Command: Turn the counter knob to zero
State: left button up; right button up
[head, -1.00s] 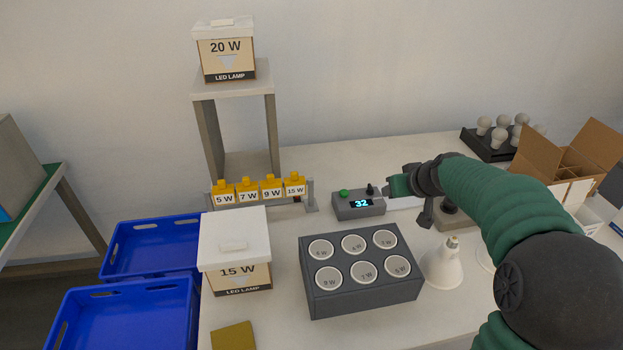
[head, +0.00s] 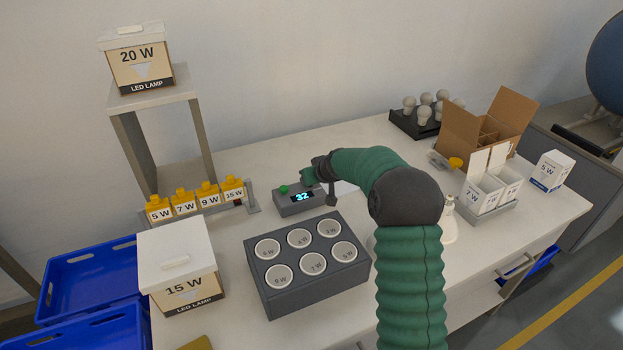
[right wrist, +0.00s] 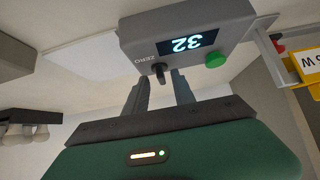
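The grey counter box (head: 297,207) stands on the table, its display reading 32, with a green button (head: 283,189) on its left. In the right wrist view the counter (right wrist: 232,16) appears upside down. Its dark knob (right wrist: 160,73), beside the word ZERO, points away from that word. My right gripper (right wrist: 160,78) is open at the knob, with one finger on each side and the tips close to it. I cannot tell whether they touch it. In the head view my right gripper (head: 308,176) hides the knob. My left gripper is not in view.
A dark rack of labelled cups (head: 310,285) stands in front of the counter. Yellow wattage-tagged pieces (head: 184,203) stand to its left, near the 15 W box (head: 178,245). An open carton (head: 488,122) and a bulb tray (head: 415,124) are at the right.

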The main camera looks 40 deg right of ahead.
jog(key=shift+w+a, duration=0.15)
jog(key=shift+a, duration=0.15)
jog(key=shift+d, duration=0.3)
grip_shut()
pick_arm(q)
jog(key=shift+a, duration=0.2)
pick_arm(e)
jog(key=shift+a, duration=0.15)
